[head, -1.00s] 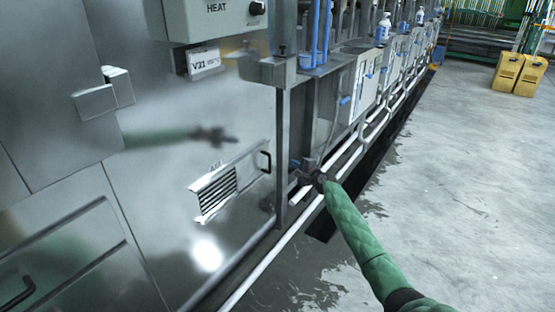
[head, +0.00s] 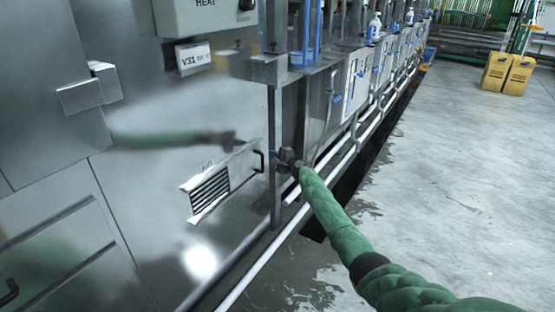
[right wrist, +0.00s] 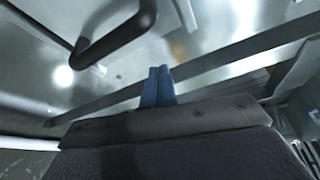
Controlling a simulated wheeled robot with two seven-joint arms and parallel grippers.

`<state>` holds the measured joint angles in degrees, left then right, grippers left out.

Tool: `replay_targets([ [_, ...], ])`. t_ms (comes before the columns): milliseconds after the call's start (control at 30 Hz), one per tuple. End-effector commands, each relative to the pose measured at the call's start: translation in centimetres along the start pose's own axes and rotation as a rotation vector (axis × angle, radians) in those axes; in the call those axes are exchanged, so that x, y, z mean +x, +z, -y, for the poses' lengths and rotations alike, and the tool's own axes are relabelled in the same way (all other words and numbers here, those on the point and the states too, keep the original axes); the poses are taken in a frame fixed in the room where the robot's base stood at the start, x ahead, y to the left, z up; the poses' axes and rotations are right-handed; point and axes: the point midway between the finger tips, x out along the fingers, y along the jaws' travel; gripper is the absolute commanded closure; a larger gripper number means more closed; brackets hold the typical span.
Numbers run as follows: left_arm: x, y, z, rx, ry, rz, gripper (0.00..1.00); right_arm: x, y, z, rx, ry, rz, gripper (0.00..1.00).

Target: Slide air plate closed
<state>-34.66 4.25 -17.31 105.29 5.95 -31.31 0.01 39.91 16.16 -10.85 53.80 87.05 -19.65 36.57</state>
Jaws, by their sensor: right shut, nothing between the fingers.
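The air plate (head: 238,164) is a small metal slide on the lower front of the steel machine, with a black handle (head: 259,161) at its right end. Dark vent slots (head: 210,191) show uncovered at its left. My right gripper (head: 277,154) is just to the right of the handle, apart from it, near a thin upright post. In the right wrist view its blue fingertips (right wrist: 158,86) are together and empty. The black handle (right wrist: 115,35) shows there at upper left, close to the fingers. My left gripper is not in view.
A steel post (head: 274,160) stands beside my right gripper. White pipes (head: 262,262) run low along the machine. A control box marked HEAT (head: 203,14) and a V31 label (head: 193,58) are above. Yellow containers (head: 507,72) stand far right.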

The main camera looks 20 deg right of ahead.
Motion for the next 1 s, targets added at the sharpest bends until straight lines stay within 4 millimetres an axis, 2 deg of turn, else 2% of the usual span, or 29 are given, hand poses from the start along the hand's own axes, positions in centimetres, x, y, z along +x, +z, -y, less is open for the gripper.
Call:
replay_targets([
  [400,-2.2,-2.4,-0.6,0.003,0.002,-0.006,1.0,-1.1,3.3,0.1,-0.001,0.002,0.001,1.0],
  [1000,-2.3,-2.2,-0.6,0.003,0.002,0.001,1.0,-1.3,3.9,0.0,0.0,0.0,0.0,1.0],
])
